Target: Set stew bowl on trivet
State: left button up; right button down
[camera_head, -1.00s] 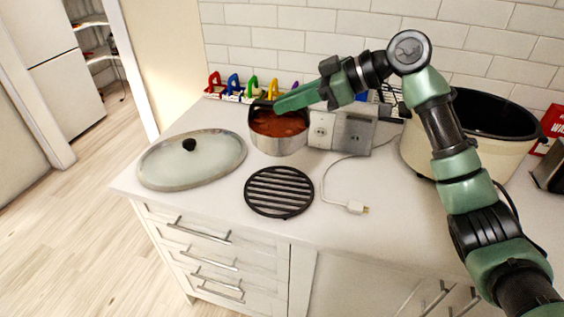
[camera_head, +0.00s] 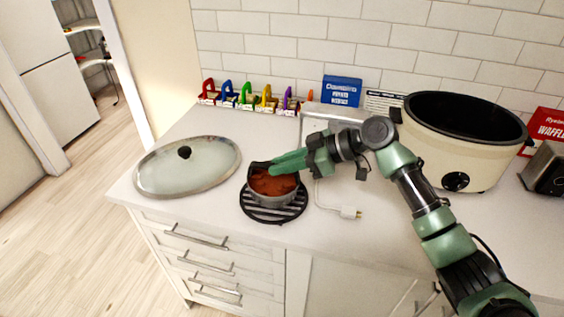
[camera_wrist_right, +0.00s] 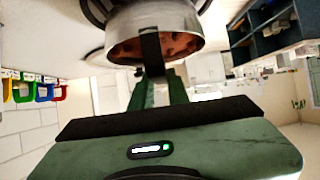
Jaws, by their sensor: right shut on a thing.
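The stew bowl (camera_head: 273,197), a metal bowl of red-brown stew, is over the black slatted trivet (camera_head: 270,215) near the counter's front edge. The trivet's slats show in front of and beside the bowl. I cannot tell whether the bowl touches it. My right gripper (camera_head: 264,168) is shut on the bowl's rim, reaching in from the right. In the right wrist view the bowl (camera_wrist_right: 180,22) shows close up, with a dark finger across its rim. My left gripper is not in view.
A glass lid (camera_head: 170,172) lies left of the trivet. A white plug and cord (camera_head: 349,212) lie to its right. A cream slow cooker (camera_head: 460,150) stands at right, with a toaster (camera_head: 546,174) beyond. Coloured clips (camera_head: 247,97) and a blue box (camera_head: 341,90) line the wall.

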jog(key=shift+r, duration=0.15)
jog(key=c, duration=1.4)
grip_release()
jog(key=shift+f, duration=0.2)
jog(key=shift+o, duration=0.2)
jog(key=shift+r, duration=0.25)
jog(key=shift+d, duration=0.4)
jog(key=b+v, duration=0.2)
jog(key=v, duration=0.9)
jog(key=shift+b, duration=0.3)
